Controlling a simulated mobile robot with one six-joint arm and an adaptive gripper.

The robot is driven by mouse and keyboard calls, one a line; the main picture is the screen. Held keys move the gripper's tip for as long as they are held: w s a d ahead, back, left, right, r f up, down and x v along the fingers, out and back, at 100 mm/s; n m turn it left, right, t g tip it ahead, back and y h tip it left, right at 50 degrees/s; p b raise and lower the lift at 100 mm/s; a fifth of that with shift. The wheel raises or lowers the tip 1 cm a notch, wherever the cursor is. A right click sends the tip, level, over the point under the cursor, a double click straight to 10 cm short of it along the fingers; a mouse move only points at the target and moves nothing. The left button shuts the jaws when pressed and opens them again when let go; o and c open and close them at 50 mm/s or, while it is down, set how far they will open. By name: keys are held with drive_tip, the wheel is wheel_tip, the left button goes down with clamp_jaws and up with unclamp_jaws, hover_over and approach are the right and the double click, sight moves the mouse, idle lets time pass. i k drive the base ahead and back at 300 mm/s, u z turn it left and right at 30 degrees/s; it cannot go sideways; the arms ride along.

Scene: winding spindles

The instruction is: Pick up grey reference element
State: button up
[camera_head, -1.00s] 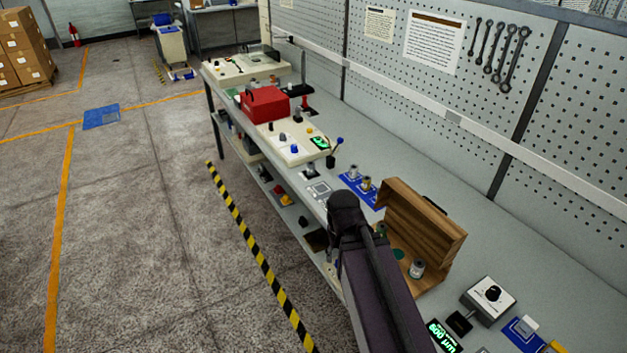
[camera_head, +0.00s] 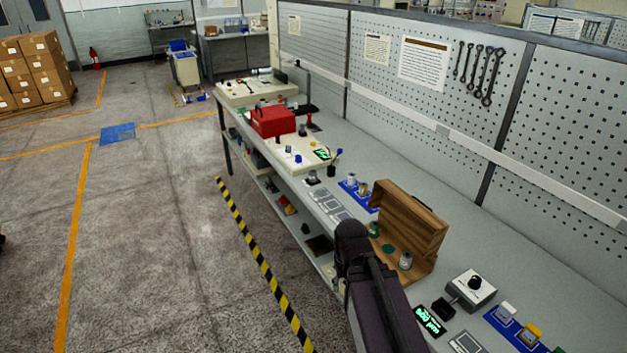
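I cannot tell for certain which item is the grey reference element. A grey cylinder (camera_head: 405,260) stands upright in the open wooden box (camera_head: 422,222) on the workbench. More small cylinders, one greyish (camera_head: 351,181), stand on a blue mat just left of the box. A light grey block (camera_head: 503,312) sits on a blue tray (camera_head: 491,318) at the lower right. My dark arm rises from the bottom edge and covers part of the bench's front edge by the box. My gripper does not show, so its position relative to these items is hidden.
A grey box with a black knob (camera_head: 470,288) and a green-lit display (camera_head: 429,321) stand right of the wooden box. A red case (camera_head: 272,121) stands farther down the bench. A pegboard wall (camera_head: 430,120) backs the bench. The floor (camera_head: 150,250) to the left is clear.

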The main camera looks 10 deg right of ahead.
sight(312, 172)
drive_tip(key=u, duration=4.5)
drive_tip(key=i, duration=0.1)
drive_tip(key=z, duration=3)
drive_tip(key=i, duration=0.85)
drive_tip(key=z, duration=0.8)
